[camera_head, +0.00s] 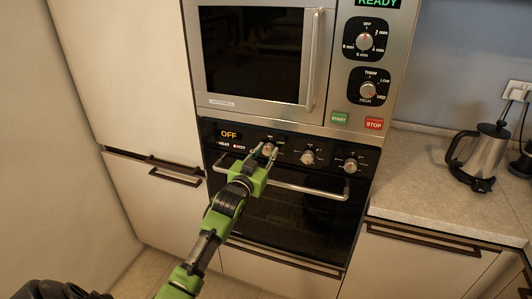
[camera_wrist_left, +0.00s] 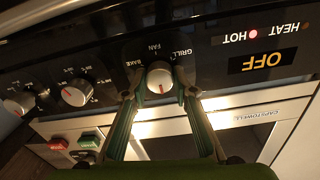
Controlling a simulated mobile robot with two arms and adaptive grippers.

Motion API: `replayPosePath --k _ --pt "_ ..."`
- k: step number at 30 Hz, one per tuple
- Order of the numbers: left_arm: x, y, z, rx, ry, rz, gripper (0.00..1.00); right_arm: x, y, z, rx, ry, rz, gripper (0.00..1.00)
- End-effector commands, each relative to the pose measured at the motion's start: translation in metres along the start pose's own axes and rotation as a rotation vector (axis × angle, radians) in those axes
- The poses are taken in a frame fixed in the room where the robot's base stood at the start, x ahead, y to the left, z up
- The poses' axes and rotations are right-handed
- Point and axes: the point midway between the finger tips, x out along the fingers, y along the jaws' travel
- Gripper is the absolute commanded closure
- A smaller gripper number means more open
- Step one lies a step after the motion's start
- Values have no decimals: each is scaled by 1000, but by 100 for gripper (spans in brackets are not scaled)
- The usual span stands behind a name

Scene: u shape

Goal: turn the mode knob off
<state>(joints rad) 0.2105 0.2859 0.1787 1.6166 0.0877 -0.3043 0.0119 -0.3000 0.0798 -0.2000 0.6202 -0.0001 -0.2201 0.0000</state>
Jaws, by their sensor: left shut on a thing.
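The mode knob (camera_wrist_left: 158,80) is a round silver knob on the black oven panel, with BAKE, FAN and GRILL around it. In the upside-down left wrist view, its red mark is at the lower side, opposite FAN. My left gripper (camera_wrist_left: 159,94) is shut on the knob, with one green finger on each side. In the head view, my left gripper (camera_head: 264,157) reaches the panel and partly hides the knob. The oven display (camera_head: 229,134) reads OFF in amber, and the red HOT light (camera_wrist_left: 253,33) is lit. My right gripper is not in view.
Two more oven knobs (camera_head: 308,157) sit to the right on the panel. The oven handle (camera_head: 310,191) runs below my gripper. A microwave (camera_head: 255,55) with dials and START and STOP buttons is above. A kettle (camera_head: 482,155) stands on the right counter.

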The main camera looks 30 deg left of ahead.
Motion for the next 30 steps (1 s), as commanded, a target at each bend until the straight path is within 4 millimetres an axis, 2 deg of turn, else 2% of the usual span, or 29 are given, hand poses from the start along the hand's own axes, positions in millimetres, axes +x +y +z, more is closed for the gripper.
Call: replayPosePath --k 1,3,12,16,20,30 --pt "0 0 2 -2 -5 1 69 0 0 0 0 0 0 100" --pt "0 0 2 -2 -4 1 57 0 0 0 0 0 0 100" --pt "0 0 1 0 -2 1 57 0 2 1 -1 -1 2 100" --pt "-7 0 1 0 -2 1 57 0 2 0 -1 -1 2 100" --pt "-26 1 2 0 -3 2 57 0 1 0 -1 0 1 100" --pt "-95 0 2 -1 -4 0 57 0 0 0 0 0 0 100"
